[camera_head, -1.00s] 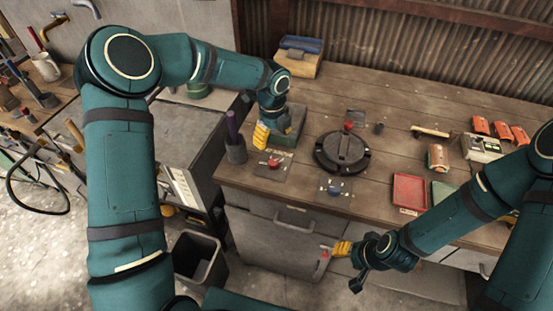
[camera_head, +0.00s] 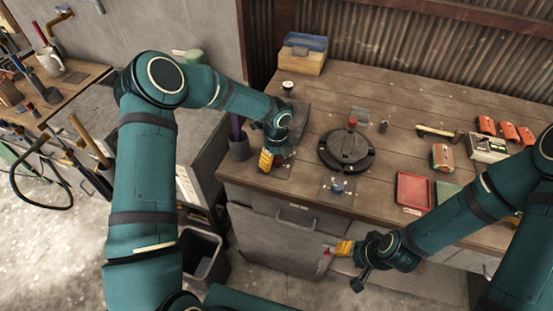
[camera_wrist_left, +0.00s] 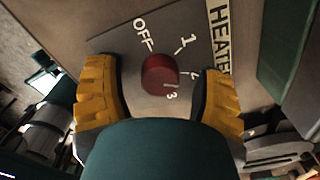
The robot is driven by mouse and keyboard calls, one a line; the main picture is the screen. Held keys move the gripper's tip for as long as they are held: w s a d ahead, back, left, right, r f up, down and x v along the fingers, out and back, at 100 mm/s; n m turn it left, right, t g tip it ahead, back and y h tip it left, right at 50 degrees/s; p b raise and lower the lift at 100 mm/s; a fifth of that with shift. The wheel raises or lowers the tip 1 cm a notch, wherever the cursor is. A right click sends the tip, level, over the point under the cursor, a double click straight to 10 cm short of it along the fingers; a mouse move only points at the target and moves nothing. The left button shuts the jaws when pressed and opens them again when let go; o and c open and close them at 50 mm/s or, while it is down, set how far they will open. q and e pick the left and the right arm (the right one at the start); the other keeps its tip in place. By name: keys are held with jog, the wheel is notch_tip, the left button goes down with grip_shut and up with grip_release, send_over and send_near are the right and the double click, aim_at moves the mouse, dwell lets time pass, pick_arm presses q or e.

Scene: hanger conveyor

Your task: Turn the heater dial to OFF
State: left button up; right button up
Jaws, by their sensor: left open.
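The heater dial (camera_wrist_left: 160,75) is a round red knob on a grey plate (camera_wrist_left: 150,38) marked OFF, 1, 2, 3 and HEATER in the left wrist view. A pale line on the knob's edge lies by the 3. My left gripper (camera_wrist_left: 160,95) is open, with one yellow finger on each side of the dial. I cannot tell whether the fingers touch it. In the head view my left gripper (camera_head: 268,160) is over the bench's left front corner and hides the dial. My right gripper (camera_head: 335,249) is in front of the bench; its jaw opening is too small to judge.
A dark cup with a purple handle (camera_head: 238,147) is close on the left. A red tray (camera_head: 413,188) lies farther right.

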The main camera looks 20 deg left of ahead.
pick_arm(q)
grip_shut()
